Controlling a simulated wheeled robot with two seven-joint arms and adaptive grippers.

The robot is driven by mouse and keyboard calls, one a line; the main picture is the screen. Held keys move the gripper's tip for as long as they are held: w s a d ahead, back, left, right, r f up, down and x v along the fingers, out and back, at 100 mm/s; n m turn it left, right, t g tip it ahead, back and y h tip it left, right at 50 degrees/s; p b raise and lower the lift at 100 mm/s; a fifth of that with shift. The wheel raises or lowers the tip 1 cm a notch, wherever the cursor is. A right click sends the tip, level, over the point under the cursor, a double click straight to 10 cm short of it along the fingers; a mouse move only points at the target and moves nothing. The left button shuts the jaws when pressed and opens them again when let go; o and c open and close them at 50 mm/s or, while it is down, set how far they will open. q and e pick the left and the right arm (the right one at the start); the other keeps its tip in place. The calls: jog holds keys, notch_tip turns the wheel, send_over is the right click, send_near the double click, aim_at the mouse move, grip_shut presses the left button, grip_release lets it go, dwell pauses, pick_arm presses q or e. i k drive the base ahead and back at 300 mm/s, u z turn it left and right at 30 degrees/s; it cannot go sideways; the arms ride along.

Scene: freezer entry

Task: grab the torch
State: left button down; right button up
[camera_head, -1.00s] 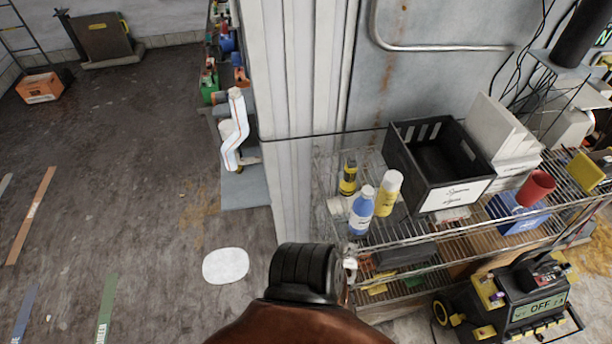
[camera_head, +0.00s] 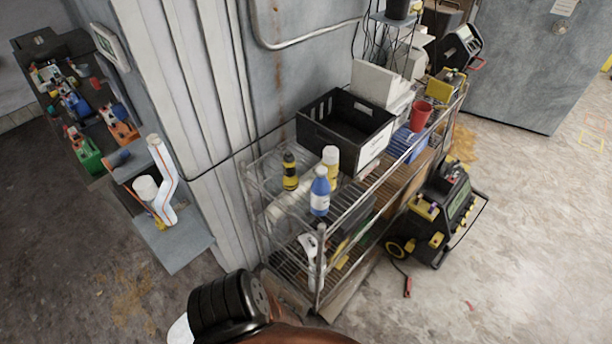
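The likely torch is a small yellow-and-black cylinder (camera_head: 289,170) standing upright on the top level of a wire shelf (camera_head: 333,218), near its left end. A blue bottle with a white cap (camera_head: 320,193) and a yellow bottle with a white top (camera_head: 331,162) stand just to its right. Neither of my grippers shows in the head view, and nothing is seen touching the cylinder.
A black crate (camera_head: 318,133) and a red cup (camera_head: 420,115) are on the shelf. Open floor lies right.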

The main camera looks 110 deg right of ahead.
aim_at(289, 181)
jog(key=z, duration=2)
